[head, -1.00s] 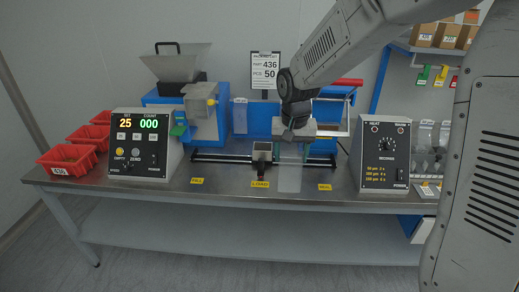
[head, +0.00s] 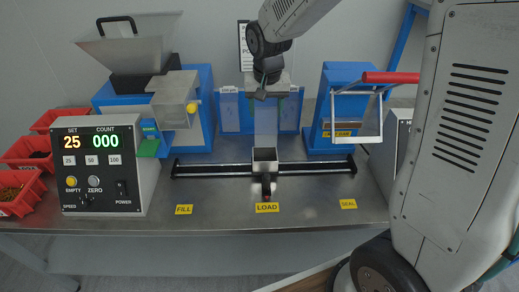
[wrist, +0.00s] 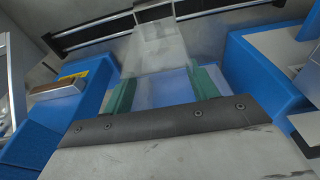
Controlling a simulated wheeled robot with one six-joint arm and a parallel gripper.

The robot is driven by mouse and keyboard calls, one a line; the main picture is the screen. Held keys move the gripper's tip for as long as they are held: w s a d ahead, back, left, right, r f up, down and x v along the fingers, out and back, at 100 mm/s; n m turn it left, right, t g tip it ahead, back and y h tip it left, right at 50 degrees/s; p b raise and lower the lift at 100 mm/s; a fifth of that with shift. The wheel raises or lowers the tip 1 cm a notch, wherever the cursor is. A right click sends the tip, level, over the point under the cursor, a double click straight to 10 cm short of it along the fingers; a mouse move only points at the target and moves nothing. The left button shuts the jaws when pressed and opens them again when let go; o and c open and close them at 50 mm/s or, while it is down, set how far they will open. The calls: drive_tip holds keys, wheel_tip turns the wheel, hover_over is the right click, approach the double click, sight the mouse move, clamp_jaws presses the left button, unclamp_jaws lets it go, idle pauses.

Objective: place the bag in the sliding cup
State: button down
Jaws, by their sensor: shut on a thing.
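My gripper (head: 266,92) is shut on a clear, see-through bag (head: 266,125) by its top edge. The bag hangs upright and looks empty. The sliding cup (head: 265,168), a small open grey box, sits on the dark rail at the LOAD label. The bag's lower edge shows just above and behind the cup's opening; I cannot tell whether it is over the cup or behind it. In the wrist view the bag (wrist: 160,55) runs from between the green fingers (wrist: 163,90) toward the cup (wrist: 154,18), overlapping it.
The rail (head: 320,168) runs across the steel table (head: 225,190). Blue machines stand behind it: the hopper filler at left and the sealer (head: 343,95) with a red handle at right. A counter box (head: 100,165) and red bins (head: 20,190) are at left. More bags hang on a blue rack (head: 228,110).

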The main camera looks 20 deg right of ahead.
sight(265, 135)
wheel_tip(265, 135, down, 6)
drive_tip(key=shift+w+r, duration=0.15)
drive_tip(key=shift+r, duration=0.05)
drive_tip(key=shift+f, duration=2.05)
drive_tip(key=shift+f, duration=0.2)
drive_tip(key=shift+c, duration=2.2)
unclamp_jaws()
drive_tip(key=shift+r, duration=0.15)
wheel_tip(265, 135, up, 12)
drive_tip(key=s, duration=0.2)
drive_tip(key=shift+a, duration=0.3)
